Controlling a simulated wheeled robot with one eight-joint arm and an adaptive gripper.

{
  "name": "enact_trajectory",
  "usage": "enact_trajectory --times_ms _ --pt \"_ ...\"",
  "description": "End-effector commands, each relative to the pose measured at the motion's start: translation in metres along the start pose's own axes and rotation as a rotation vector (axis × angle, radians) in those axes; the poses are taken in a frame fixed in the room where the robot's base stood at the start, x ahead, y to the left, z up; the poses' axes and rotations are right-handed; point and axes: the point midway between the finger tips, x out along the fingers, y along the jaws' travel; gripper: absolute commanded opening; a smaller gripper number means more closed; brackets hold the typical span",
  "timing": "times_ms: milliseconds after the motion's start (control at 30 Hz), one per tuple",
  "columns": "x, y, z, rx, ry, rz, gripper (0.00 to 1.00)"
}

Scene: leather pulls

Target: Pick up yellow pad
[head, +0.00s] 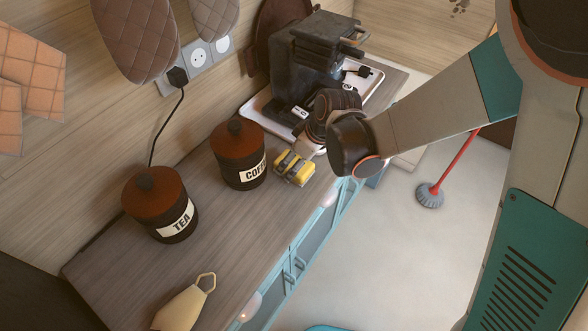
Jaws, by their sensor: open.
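The yellow pad (301,177) is a small yellow block on the wooden counter, right of the coffee canister. My gripper (287,166) is at the pad, with its grey fingers over and around its upper side. The fingers are open. They hide part of the pad, and I cannot tell whether they touch it.
A coffee canister (238,158) stands close left of the gripper, and a tea canister (160,207) farther left. A dark coffee machine (300,75) stands on a white tray (258,112) behind. The counter's front edge is near the pad. A cream-coloured object (180,308) lies at the front.

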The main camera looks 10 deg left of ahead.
Motion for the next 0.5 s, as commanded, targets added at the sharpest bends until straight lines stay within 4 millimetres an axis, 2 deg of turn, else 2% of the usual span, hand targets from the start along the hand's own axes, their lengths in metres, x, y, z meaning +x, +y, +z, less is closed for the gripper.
enact_trajectory --times_ms 33,133,500 --pt "0.012 0.000 0.001 -0.001 0.000 0.000 0.80" --pt "0.023 0.000 0.001 0.000 0.000 0.000 0.80" --pt "0.023 0.000 0.000 0.000 0.000 0.000 0.80"
